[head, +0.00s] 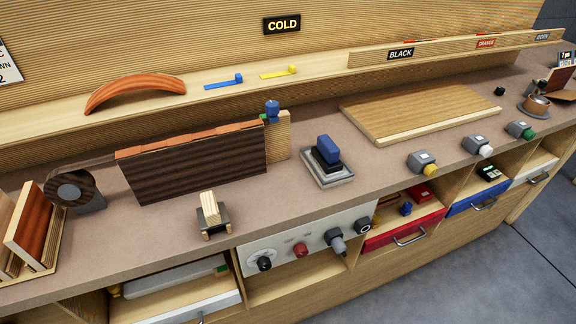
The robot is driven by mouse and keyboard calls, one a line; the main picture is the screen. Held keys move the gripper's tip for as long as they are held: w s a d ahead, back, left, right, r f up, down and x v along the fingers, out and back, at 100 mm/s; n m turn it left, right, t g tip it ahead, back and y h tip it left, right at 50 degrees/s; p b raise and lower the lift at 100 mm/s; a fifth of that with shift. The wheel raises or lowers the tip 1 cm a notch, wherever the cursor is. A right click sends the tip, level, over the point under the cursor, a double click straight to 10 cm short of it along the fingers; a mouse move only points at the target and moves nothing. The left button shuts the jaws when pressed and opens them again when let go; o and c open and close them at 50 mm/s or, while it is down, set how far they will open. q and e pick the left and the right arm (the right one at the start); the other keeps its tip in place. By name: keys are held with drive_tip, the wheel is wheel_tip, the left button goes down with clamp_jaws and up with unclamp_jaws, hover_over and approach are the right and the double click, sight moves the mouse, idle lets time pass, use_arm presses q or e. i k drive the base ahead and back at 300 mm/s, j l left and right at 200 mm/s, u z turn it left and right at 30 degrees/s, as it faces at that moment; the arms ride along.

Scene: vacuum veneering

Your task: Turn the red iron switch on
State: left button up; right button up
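A red round switch (300,250) sits on the white front panel (283,237) below the worktop edge. Its on or off position is too small to read. A black dial (264,263) is to its left, and a grey plug-like part (336,241) and a black round fitting (363,226) are to its right. The iron (327,152), with a blue handle, rests on a grey stand (328,179) on the worktop above the panel. A sign on the back wall (282,24) reads COLD. Neither of my grippers is in view.
A dark veneered board (195,168) stands left of the iron, with a small wood-topped block (209,213) in front. Button boxes, including a yellow one (423,163), line the right front edge. An open red drawer (405,227) lies right of the panel. The space before the panel looks clear.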

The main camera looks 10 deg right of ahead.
sight(301, 250)
drive_tip(key=i+l+u, duration=0.15)
drive_tip(key=l, duration=0.2)
drive_tip(key=i+l+u, duration=0.35)
drive_tip(key=l, duration=0.4)
drive_tip(key=k+l+u, duration=0.5)
drive_tip(key=k+l, duration=0.15)
